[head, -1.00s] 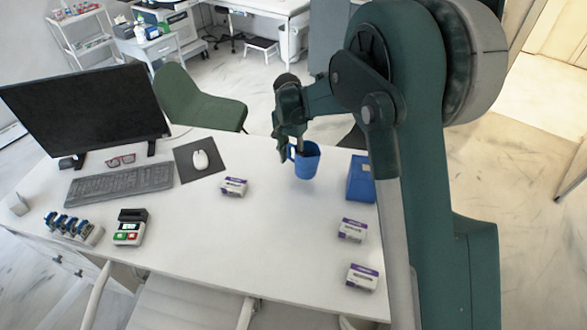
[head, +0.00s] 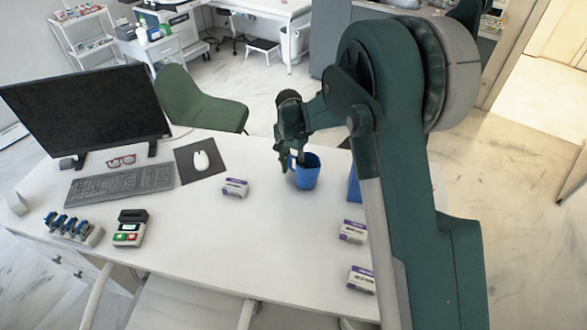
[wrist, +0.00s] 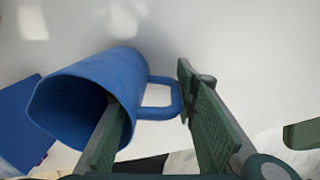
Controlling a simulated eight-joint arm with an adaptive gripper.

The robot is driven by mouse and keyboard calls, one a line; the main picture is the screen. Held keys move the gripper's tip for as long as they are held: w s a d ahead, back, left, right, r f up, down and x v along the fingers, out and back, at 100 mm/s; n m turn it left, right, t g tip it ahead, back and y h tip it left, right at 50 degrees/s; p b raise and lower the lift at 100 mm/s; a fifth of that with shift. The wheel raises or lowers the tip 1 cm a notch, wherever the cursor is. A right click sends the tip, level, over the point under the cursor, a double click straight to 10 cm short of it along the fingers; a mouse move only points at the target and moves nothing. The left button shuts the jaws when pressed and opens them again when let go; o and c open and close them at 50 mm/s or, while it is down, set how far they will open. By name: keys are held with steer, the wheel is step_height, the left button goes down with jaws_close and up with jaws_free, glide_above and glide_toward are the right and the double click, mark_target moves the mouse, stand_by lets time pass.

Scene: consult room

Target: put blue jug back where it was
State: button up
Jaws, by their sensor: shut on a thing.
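The blue jug (head: 308,173) is upright at the far side of the white desk in the head view. Its base is at or just above the desk top; I cannot tell if it touches. My gripper (head: 287,166) is at the jug's left, on its handle side. In the wrist view the jug (wrist: 85,95) shows its open mouth and its handle (wrist: 163,97). One finger of my gripper (wrist: 158,128) reaches into the mouth and the other is outside beyond the handle. The jaws are shut on the jug's wall and handle.
A blue box (head: 353,186), partly behind my arm, stands right of the jug; it also shows in the wrist view (wrist: 20,125). Small purple-white boxes lie on the desk (head: 235,188), two near the right edge (head: 352,231). A mouse (head: 201,161), keyboard and monitor are left. The desk centre is clear.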

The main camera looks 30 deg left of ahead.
steer(key=shift+f, duration=0.3)
steer(key=o, duration=1.2)
steer(key=shift+r, duration=0.2)
steer(key=r, duration=0.4)
steer(key=r+p, duration=0.1)
steer(key=r, duration=0.7)
steer(key=shift+a, duration=0.35)
